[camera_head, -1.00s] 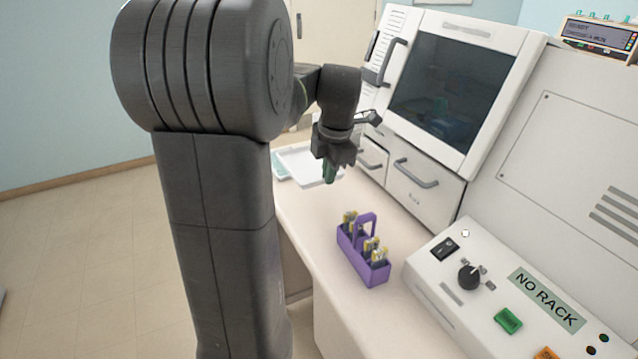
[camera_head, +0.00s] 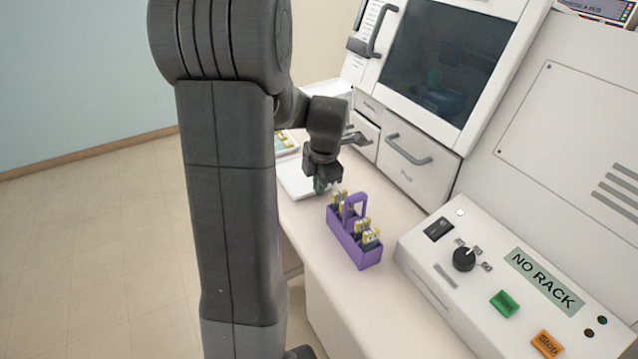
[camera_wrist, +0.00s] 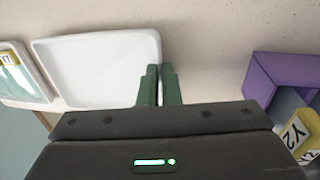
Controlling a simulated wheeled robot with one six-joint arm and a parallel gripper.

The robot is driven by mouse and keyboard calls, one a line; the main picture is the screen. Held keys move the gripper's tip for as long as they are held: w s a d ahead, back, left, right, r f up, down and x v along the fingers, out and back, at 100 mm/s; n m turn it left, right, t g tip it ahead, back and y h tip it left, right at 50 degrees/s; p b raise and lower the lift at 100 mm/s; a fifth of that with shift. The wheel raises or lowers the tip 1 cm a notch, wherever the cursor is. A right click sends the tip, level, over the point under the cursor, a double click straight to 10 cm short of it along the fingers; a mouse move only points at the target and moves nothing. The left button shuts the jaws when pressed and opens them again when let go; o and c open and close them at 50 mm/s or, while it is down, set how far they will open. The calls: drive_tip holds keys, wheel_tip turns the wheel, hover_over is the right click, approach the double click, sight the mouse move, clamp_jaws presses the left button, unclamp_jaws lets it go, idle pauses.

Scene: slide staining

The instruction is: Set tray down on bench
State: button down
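The white tray (camera_head: 298,180) is empty and shallow, at the left side of the bench (camera_head: 375,215) in the head view. It also shows in the wrist view (camera_wrist: 95,70), left of the fingers. My gripper (camera_head: 320,186) is at the tray's right edge, its green fingers pinching the rim; the wrist view shows these fingers (camera_wrist: 159,85) close together on either side of that edge. The tray looks roughly level. I cannot tell whether its underside touches the bench. Part of the tray is hidden behind my arm in the head view.
A purple rack (camera_head: 355,241) with several yellow-labelled items stands just right of the gripper. A teal-and-white holder (camera_head: 286,143) lies beyond the tray. The white cabinet (camera_head: 407,158) and control box (camera_head: 482,268) bound the bench's right side. Bare bench lies in front of the rack.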

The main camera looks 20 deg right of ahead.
drive_tip(key=c, duration=1.6)
unclamp_jaws()
drive_tip(key=r, duration=0.4)
drive_tip(key=s+r, duration=0.1)
drive_tip(key=r, duration=0.3)
drive_tip(key=s+r, duration=0.1)
drive_tip(key=r, duration=0.3)
drive_tip(key=shift+s, duration=0.2)
